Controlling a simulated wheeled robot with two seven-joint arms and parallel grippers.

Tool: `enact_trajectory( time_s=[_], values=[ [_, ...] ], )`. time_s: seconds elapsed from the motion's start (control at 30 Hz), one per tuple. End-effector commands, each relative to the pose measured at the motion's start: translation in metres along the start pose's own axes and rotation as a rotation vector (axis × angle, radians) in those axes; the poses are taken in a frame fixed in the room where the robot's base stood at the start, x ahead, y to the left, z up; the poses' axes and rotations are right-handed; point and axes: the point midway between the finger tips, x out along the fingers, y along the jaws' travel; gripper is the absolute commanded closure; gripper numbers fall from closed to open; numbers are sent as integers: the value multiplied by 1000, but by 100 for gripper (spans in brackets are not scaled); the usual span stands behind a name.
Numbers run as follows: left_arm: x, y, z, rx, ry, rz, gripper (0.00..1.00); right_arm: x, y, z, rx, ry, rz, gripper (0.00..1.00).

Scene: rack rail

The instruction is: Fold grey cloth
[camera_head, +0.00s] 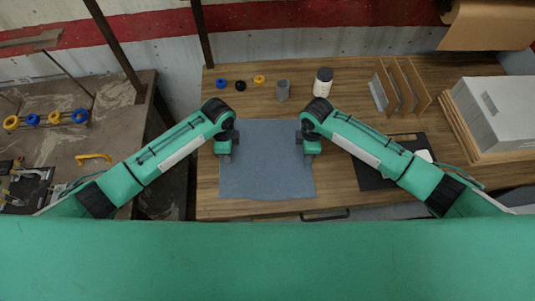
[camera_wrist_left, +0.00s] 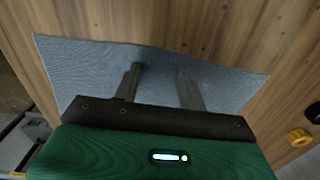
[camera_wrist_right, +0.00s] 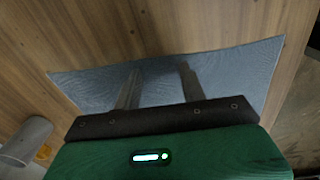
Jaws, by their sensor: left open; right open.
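The grey cloth (camera_head: 266,165) lies spread out on the wooden table, a bluish-grey sheet with a slightly uneven front edge. My left gripper (camera_head: 226,158) is over the cloth's left edge, and my right gripper (camera_head: 309,158) is over its right edge. In the left wrist view the cloth (camera_wrist_left: 90,65) lies under the two parted fingers of the left gripper (camera_wrist_left: 160,75). In the right wrist view the cloth (camera_wrist_right: 230,75) lies under the parted fingers of the right gripper (camera_wrist_right: 158,72). Both grippers are open and hold nothing. I cannot tell whether the fingertips touch the cloth.
Behind the cloth on the table (camera_head: 345,180) stand a grey cup (camera_head: 282,90), a white bottle (camera_head: 323,82) and small rings (camera_head: 240,85). A wooden rack (camera_head: 402,85), a dark board (camera_head: 375,177) and a large grey box (camera_head: 495,112) are at the right.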

Motion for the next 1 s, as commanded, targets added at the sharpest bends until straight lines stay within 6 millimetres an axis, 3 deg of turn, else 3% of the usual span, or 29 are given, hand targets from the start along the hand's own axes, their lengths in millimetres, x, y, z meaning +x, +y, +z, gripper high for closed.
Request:
enact_trajectory(
  time_s=[0.33, 0.77, 1.0],
  values=[
    [1, 0, 0, 0, 0, 0, 58, 1, 0, 0, 0, -1, -1, 58],
    [2, 0, 0, 0, -1, 1, 100, 1, -1, 0, 0, -1, -2, 100],
    [2, 0, 0, 0, -1, 1, 100, 2, -1, 1, 1, -2, -2, 100]
  ],
)
